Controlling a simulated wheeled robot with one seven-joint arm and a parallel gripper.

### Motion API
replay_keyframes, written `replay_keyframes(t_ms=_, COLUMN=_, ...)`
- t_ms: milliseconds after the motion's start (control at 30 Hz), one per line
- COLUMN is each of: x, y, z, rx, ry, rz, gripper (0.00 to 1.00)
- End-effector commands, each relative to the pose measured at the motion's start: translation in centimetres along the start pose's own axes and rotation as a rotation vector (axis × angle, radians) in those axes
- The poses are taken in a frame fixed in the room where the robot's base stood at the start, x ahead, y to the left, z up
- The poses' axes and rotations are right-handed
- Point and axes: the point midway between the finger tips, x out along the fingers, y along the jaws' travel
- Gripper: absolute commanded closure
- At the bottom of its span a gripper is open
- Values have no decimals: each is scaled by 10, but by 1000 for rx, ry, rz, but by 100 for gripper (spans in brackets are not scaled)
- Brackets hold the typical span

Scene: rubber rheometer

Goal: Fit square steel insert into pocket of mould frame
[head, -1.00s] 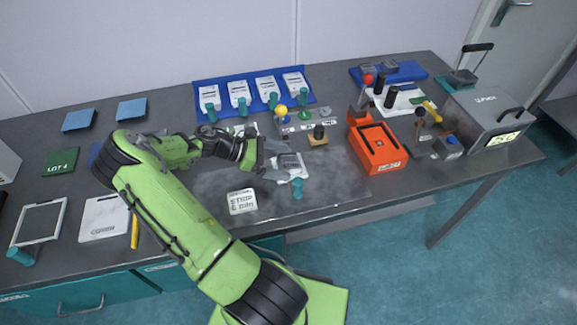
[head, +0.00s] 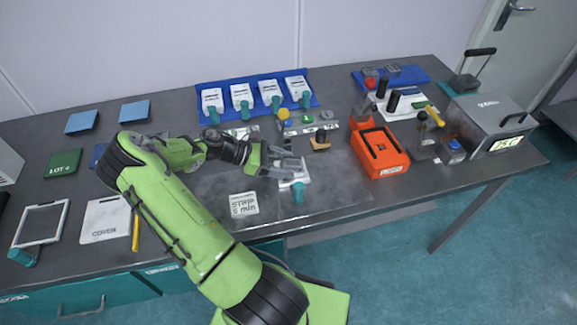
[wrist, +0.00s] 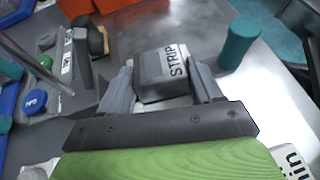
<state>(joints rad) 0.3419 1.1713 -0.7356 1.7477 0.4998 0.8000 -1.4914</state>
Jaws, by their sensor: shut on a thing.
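My gripper (head: 283,162) is over the middle of the bench, pointing right. In the wrist view my gripper (wrist: 164,85) is shut on a small square grey block, the steel insert (wrist: 150,66), with STRIP on its pale label. The teal handle also shows in the wrist view (wrist: 238,42), right of the block. The fingers and block hide the pocket. I cannot tell whether the insert touches the frame or is above it.
An orange box (head: 379,150) stands to the right, with a grey instrument (head: 486,120) beyond. A small block with a black knob (head: 320,140) is close behind my gripper. Several handled plates lie on a blue mat (head: 222,88). A white card (head: 244,204) lies in front. An open frame (head: 40,222) is far left.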

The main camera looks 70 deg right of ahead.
Motion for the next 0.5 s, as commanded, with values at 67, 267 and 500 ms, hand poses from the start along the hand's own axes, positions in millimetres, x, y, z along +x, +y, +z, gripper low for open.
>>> replay_keyframes(t_ms=67, x=0, y=0, z=1, rx=1, ry=-1, rz=-1, gripper=84)
replay_keyframes(t_ms=267, x=-12, y=1, z=13, rx=-1, ry=0, rz=4, gripper=84)
replay_keyframes(t_ms=500, x=-61, y=1, z=-12, rx=-1, ry=-1, rz=6, gripper=84)
